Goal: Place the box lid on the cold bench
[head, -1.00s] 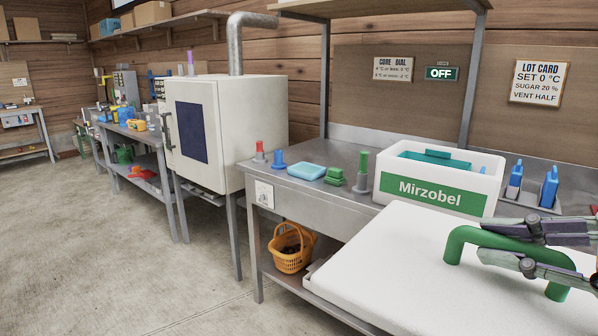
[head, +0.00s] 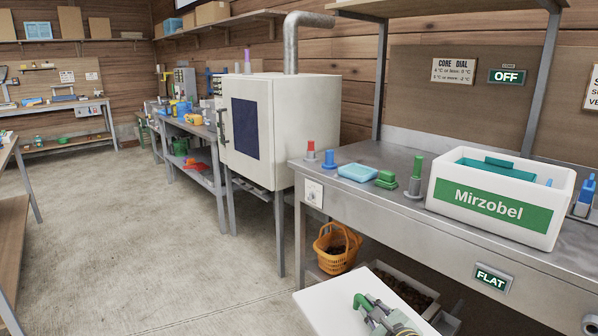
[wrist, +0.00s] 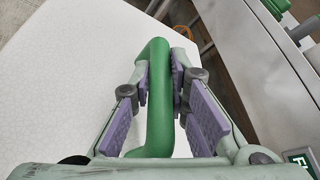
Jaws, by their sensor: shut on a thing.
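The box lid (head: 325,301) is a white slab with a green bar handle (wrist: 158,125). My gripper (head: 367,306) is shut on that handle, its purple pads on either side of the bar in the wrist view. The lid is held in front of the steel bench (head: 400,222), at the bottom of the head view, and partly cut off. The white Mirzobel box (head: 555,215) stands open on this bench, with teal contents. No sign that I can read names a cold bench.
An orange basket (head: 335,250) and a crate of dark chestnuts (head: 405,288) sit below. A white cabinet (head: 280,125) stands left. The left floor is open.

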